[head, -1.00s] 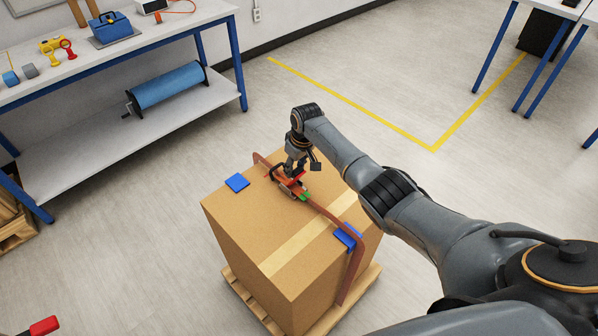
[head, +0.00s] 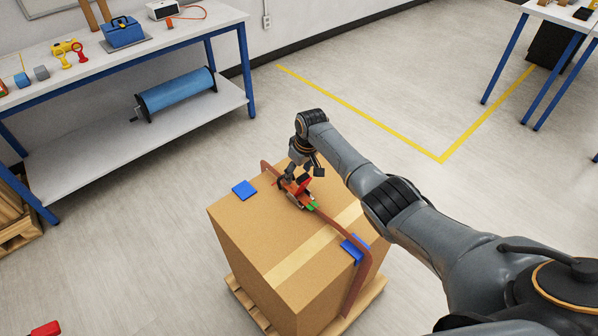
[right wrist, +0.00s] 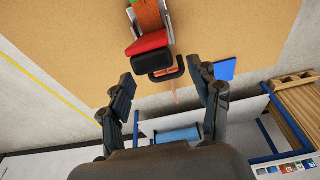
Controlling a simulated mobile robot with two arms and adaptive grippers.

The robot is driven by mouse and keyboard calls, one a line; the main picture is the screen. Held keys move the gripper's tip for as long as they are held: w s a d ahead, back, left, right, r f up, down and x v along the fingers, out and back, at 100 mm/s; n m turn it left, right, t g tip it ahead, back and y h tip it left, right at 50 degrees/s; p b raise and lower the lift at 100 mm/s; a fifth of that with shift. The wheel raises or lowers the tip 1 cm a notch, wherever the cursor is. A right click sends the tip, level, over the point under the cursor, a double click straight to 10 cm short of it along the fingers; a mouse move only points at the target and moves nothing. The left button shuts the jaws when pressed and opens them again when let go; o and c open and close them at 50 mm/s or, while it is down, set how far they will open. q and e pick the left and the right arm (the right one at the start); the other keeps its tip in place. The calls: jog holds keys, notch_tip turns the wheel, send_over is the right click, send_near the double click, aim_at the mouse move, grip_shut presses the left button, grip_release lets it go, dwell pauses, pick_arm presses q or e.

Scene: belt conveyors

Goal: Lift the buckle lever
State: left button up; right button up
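The strap buckle (head: 297,200) lies on top of a large cardboard box (head: 262,236), on a reddish-brown strap (head: 331,222) that runs over the box. Its red lever (head: 303,185) stands tilted up from the buckle beside my right gripper (head: 291,182). In the right wrist view the red lever end (right wrist: 149,43) and a black loop lie ahead of my right gripper (right wrist: 163,82). Its two fingers are spread apart, with nothing visibly clamped between them. Whether a finger touches the lever is hard to tell. My left gripper is not in view.
Blue corner protectors (head: 244,190) sit at the box edges under or near the strap. The box stands on a wooden pallet (head: 372,292). A workbench (head: 180,40) with tools and a blue roll (head: 176,92) stands at the left.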

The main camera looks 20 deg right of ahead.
jog(key=shift+s+d, duration=0.1)
jog(key=shift+s, duration=0.05)
jog(key=shift+r, duration=0.2)
jog(key=v, duration=1.1)
jog(key=shift+r, duration=0.3)
